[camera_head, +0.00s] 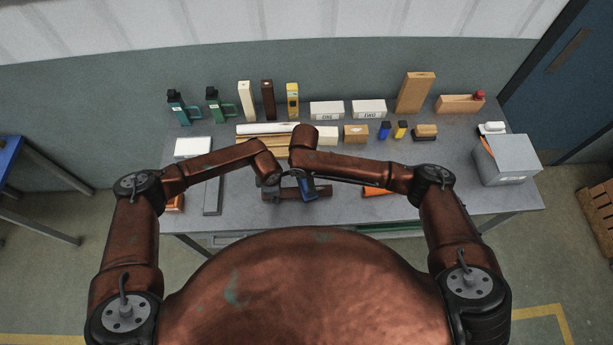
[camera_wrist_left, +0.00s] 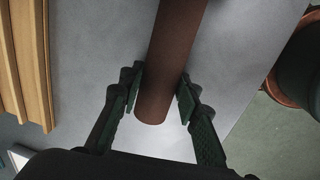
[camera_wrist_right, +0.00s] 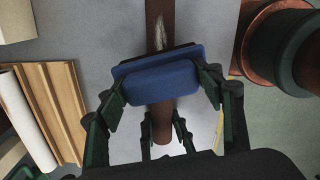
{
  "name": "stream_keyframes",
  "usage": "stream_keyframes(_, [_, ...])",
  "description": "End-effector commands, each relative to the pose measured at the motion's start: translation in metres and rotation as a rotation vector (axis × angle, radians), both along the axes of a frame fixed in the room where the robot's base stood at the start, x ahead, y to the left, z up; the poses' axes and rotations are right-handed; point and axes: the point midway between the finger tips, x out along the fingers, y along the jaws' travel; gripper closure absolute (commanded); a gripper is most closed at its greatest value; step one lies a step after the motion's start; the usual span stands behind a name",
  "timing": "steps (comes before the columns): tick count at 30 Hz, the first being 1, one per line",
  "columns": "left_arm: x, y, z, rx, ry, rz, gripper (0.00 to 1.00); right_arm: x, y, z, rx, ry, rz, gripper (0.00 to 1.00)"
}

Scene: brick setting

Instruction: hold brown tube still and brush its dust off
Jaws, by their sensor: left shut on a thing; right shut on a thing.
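The brown tube (camera_head: 324,190) lies level at the front middle of the table. My left gripper (camera_wrist_left: 158,100) is shut on the tube's end, with one finger on each side. My right gripper (camera_wrist_right: 165,88) is shut on a blue brush (camera_wrist_right: 160,82), whose dark edge faces the tube. The brush lies across the tube and hides part of it; I cannot tell whether it touches. A pale dust streak (camera_wrist_right: 159,32) shows on the tube beyond the brush. In the head view the blue brush (camera_head: 306,187) is over the tube's middle, and my arms partly hide both grippers.
Wooden strips (camera_wrist_left: 34,60) and a white roll lie behind the tube. Bottles, boxes and blocks line the table's back. A grey bin (camera_head: 513,160) stands at the right end. Orange items (camera_head: 377,190) lie near the front edge.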

Motion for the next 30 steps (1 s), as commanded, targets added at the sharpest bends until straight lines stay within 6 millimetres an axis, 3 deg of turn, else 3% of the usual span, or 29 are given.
stream_keyframes(1, [0.0,0.0,0.0,-0.001,0.0,0.0,1.0,0.0,-0.003,-0.007,-0.002,0.001,-0.002,0.62])
stream_keyframes(3, [0.0,0.0,0.0,-0.001,0.0,0.0,1.0,0.0,-0.01,-0.006,-0.002,0.0,-0.002,0.65])
stream_keyframes(26, [0.0,0.0,0.0,0.0,0.0,0.0,1.0,-0.001,-0.079,-0.007,-0.003,0.002,-0.002,0.65])
stream_keyframes(30, [0.0,0.0,0.0,-0.001,-0.001,0.0,1.0,-0.001,-0.065,-0.006,0.001,0.002,0.001,0.65])
